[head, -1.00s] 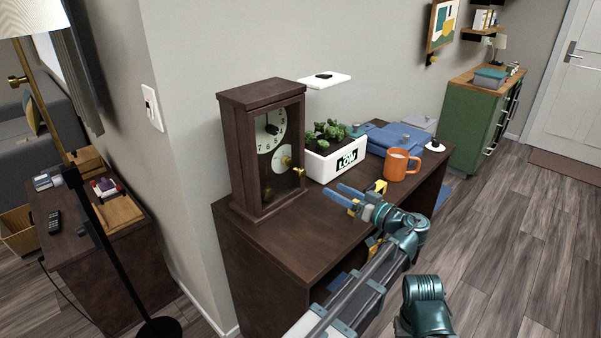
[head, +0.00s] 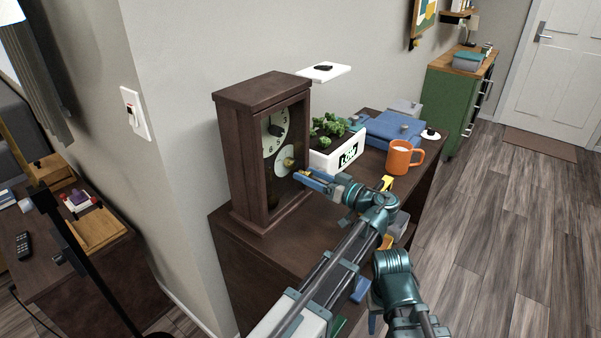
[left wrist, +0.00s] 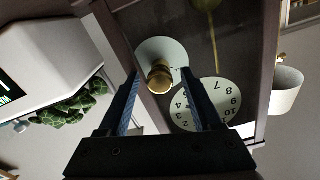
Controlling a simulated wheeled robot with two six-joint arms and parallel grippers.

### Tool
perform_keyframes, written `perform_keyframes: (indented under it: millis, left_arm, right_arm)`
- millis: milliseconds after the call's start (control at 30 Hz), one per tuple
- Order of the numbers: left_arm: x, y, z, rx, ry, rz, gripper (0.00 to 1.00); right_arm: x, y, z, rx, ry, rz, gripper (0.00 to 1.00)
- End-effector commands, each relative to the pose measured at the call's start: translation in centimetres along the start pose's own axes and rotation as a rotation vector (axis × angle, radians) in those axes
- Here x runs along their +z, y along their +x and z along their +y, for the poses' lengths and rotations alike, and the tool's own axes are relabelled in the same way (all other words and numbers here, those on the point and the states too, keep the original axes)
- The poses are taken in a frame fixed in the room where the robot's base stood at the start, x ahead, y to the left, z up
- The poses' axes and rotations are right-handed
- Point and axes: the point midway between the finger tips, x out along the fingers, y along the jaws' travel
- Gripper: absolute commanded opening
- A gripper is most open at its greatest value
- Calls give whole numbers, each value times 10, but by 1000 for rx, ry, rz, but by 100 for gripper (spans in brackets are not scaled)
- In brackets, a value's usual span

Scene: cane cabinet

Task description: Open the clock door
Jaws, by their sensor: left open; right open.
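A dark brown wooden clock (head: 255,150) stands upright on the cabinet. Its glazed door (head: 281,160) is shut, with the dial (head: 275,131) and pendulum behind it. A brass knob (left wrist: 159,80) on a pale round plate is on the door's front. My left gripper (head: 305,180) is open at the knob. In the left wrist view, its two blue fingers (left wrist: 160,86) stand on either side of the knob, with gaps between. Whether they touch it cannot be seen. Part of my right arm shows at the bottom of the head view, but its fingers cannot be made out.
A white planter (head: 335,158) stands right of the clock, close to my left gripper. An orange mug (head: 402,158) and a blue box (head: 392,130) are farther along the cabinet top (head: 290,243). A small white wall shelf (head: 325,72) juts out above the planter.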

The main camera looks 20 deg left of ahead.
Motion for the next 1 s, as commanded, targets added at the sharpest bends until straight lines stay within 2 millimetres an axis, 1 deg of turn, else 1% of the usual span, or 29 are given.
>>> perform_keyframes:
  millis: [167, 267, 300, 367, 400, 533, 567, 1000]
  left_arm:
    - [0, 0, 0, 0, 0, 0, 66]
    - [0, 0, 0, 0, 0, 0, 50]
    - [0, 0, 0, 0, 0, 0, 43]
    - [0, 0, 0, 0, 0, 0, 32]
    - [0, 0, 0, 0, 0, 0, 25]
    - [0, 0, 0, 0, 0, 0, 1]
    - [0, 0, 0, 0, 0, 0, 0]
    - [0, 0, 0, 0, 0, 0, 0]
  right_arm:
    - [0, 0, 0, 0, 0, 0, 50]
    - [0, 0, 0, 0, 0, 0, 50]
    - [0, 0, 0, 0, 0, 0, 50]
    - [0, 0, 0, 0, 0, 0, 50]
    - [0, 0, 0, 0, 0, 0, 50]
    - [0, 0, 0, 0, 0, 0, 50]
    - [0, 0, 0, 0, 0, 0, 50]
    - [0, 0, 0, 0, 0, 0, 50]
